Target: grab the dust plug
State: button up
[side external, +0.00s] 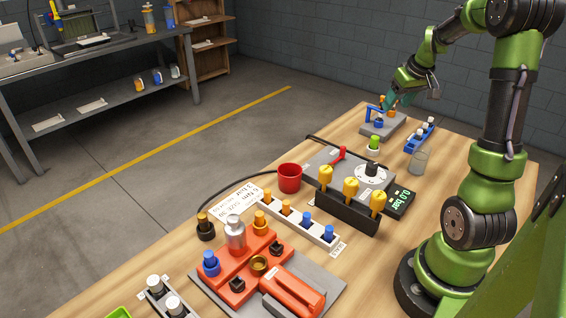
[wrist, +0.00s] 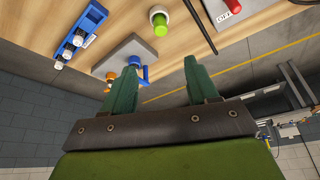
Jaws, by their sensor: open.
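No label I can read marks the dust plug, so I cannot tell which small plug it is. My gripper (side external: 391,97) is at the far end of the bench, over the grey plate (side external: 370,129), with its green fingers apart and nothing visible between them. A blue fitting with a handle (side external: 377,121) and an orange piece (side external: 386,101) are on that plate. In the wrist view, the blue fitting (wrist: 139,67) shows beside the left finger of my gripper (wrist: 161,76). A bright green cap on a white base (side external: 373,143) stands nearer; it also shows in the wrist view (wrist: 160,22).
A blue rack (side external: 419,138) with white-topped pieces lies right of the plate, with a clear cup (side external: 418,162) nearby. Closer are a red cup (side external: 289,178), a black block with yellow handles (side external: 346,211), a rail of orange and blue plugs (side external: 296,219) and a red manifold (side external: 243,270).

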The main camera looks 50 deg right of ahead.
aim_at(375, 137)
jog(key=x, duration=1.6)
jog(key=shift+w+f, duration=0.15)
jog(key=shift+f, duration=0.25)
grip_shut()
jog(key=shift+r, duration=0.15)
